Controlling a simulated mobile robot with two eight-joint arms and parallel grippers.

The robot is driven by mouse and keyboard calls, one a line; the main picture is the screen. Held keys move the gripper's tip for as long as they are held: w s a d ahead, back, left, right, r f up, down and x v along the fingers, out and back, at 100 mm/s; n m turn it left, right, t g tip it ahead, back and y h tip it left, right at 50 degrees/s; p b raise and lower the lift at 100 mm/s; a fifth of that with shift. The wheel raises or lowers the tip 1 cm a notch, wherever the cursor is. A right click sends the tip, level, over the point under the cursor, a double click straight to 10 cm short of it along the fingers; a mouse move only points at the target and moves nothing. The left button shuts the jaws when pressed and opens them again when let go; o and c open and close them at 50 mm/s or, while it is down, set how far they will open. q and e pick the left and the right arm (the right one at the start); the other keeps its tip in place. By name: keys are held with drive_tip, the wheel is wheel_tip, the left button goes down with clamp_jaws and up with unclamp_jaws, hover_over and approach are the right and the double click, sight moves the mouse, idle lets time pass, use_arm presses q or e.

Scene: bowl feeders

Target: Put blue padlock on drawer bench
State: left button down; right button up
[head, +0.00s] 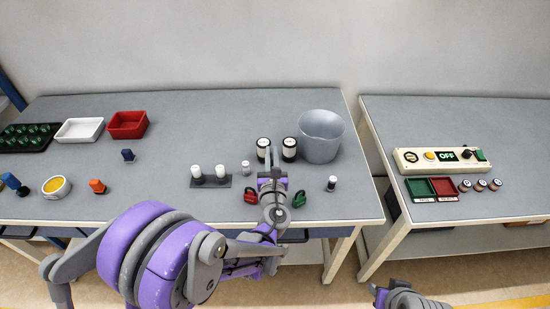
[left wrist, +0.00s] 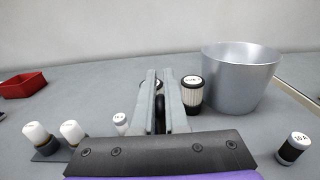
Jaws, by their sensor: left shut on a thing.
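I cannot make out a blue padlock in either view. My left gripper (head: 268,153) is above this bench, pointing toward the back, near two black-and-white cylinders. In the left wrist view its fingers (left wrist: 160,102) are nearly together, with something dark between them; what they hold is not clear. Part of my right arm shows at the bottom edge of the head view; its jaws are unclear.
A grey bucket (head: 320,137) stands behind and right of the left gripper. White-topped pegs (head: 209,175) and a small black-and-white cylinder (head: 332,184) stand nearby. Red (head: 128,124) and white (head: 79,130) trays are at back left. The right bench (head: 450,119) carries a control panel (head: 442,159).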

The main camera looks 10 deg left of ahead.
use_arm(q)
drive_tip(key=shift+w+d+f+b, duration=0.1)
drive_tip(key=shift+w+f+b, duration=0.15)
drive_tip(key=shift+f+b, duration=0.7)
drive_tip(key=shift+w+d+f+b, duration=0.1)
drive_tip(key=shift+w+f+b, duration=0.25)
drive_tip(key=shift+f, duration=0.95)
drive_tip(key=shift+w+d+f+b, duration=0.1)
drive_tip(key=shift+w+f+b, duration=0.1)
drive_tip(key=shift+f+b, duration=0.75)
use_arm(e)
drive_tip(key=shift+s+f, duration=0.2)
drive_tip(key=shift+f, duration=1.25)
drive_tip(key=shift+s+f, duration=0.15)
drive_tip(key=shift+f, duration=1.3)
use_arm(q)
drive_tip(key=shift+f, duration=0.2)
drive_tip(key=shift+f+b, duration=0.35)
drive_tip(key=shift+f, duration=0.3)
use_arm(e)
drive_tip(key=shift+f, duration=0.6)
use_arm(q)
drive_tip(key=c, duration=0.9)
unclamp_jaws()
drive_tip(key=shift+o, duration=0.2)
